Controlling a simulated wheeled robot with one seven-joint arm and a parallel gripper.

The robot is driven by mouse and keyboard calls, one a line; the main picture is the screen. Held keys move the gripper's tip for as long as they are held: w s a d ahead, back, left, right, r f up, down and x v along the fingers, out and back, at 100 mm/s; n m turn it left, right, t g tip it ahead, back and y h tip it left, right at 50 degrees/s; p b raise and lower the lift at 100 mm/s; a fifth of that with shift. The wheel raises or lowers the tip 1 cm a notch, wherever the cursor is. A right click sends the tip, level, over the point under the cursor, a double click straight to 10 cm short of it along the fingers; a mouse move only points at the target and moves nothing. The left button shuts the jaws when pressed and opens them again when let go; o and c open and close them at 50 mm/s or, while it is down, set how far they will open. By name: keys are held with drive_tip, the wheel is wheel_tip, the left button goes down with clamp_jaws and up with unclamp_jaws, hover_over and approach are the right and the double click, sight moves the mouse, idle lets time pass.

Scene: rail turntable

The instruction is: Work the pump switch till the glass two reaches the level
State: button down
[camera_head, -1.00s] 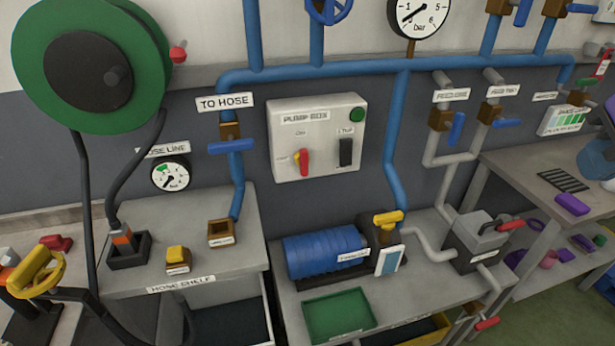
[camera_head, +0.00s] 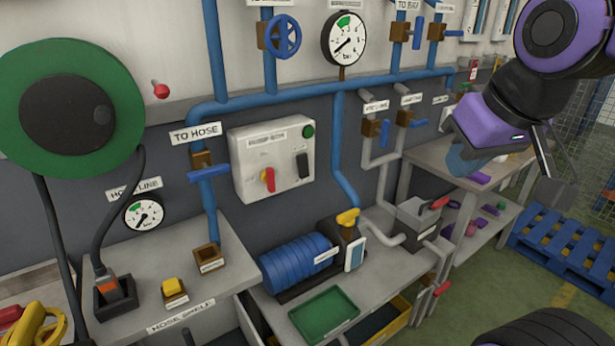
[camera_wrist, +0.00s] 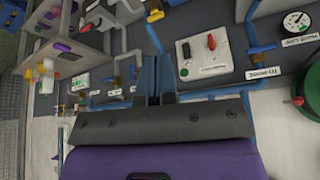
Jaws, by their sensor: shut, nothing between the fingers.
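The pump box (camera_head: 255,190) is on the grey wall. It carries a red switch (camera_head: 268,179), a black switch (camera_head: 302,165) and a green lamp (camera_head: 308,131). The box also shows upside down in the wrist view (camera_wrist: 223,68). Two upright gauge glasses, one on the left (camera_head: 477,18) and one on the right (camera_head: 506,18), are cut off at the top right; I cannot tell which is glass two, nor read the levels. My gripper (camera_head: 456,160) is shut and empty, in the air to the right of the box and apart from it. Its fingers show in the wrist view (camera_wrist: 156,84).
Blue pipes (camera_head: 290,98) with valves run along the wall. A blue pump (camera_head: 298,262) and a green tray (camera_head: 323,313) are on the bench below the box. The hose reel (camera_head: 70,100) is at the left, a blue pallet (camera_head: 560,245) at the right.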

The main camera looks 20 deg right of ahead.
sight(305, 173)
drive_tip(key=w+d+f+n+t, duration=0.15)
drive_tip(key=w+f+n, duration=0.3)
drive_tip(key=w, duration=0.85)
drive_tip(key=w+f+n+t, duration=0.3)
drive_tip(key=w+f+n, duration=0.15)
drive_tip(key=w, duration=0.75)
drive_tip(key=w+a+f+n+t+y, duration=0.2)
drive_tip(key=w+f+n, duration=0.3)
drive_tip(key=f, duration=0.3)
drive_tip(key=w+a+f+n+t+y, duration=0.1)
drive_tip(key=w+f+n+t+y, duration=0.1)
drive_tip(key=w+f+n, duration=0.3)
wheel_tip(305, 173, down, 4)
drive_tip(key=n+t, duration=0.1)
drive_tip(key=n, duration=0.1)
drive_tip(key=shift+w+a+n+y, duration=0.2)
drive_tip(key=shift+a+n+y, duration=0.1)
drive_tip(key=shift+a+y, duration=0.1)
drive_tip(key=shift+r, duration=0.1)
drive_tip(key=x, duration=1.4)
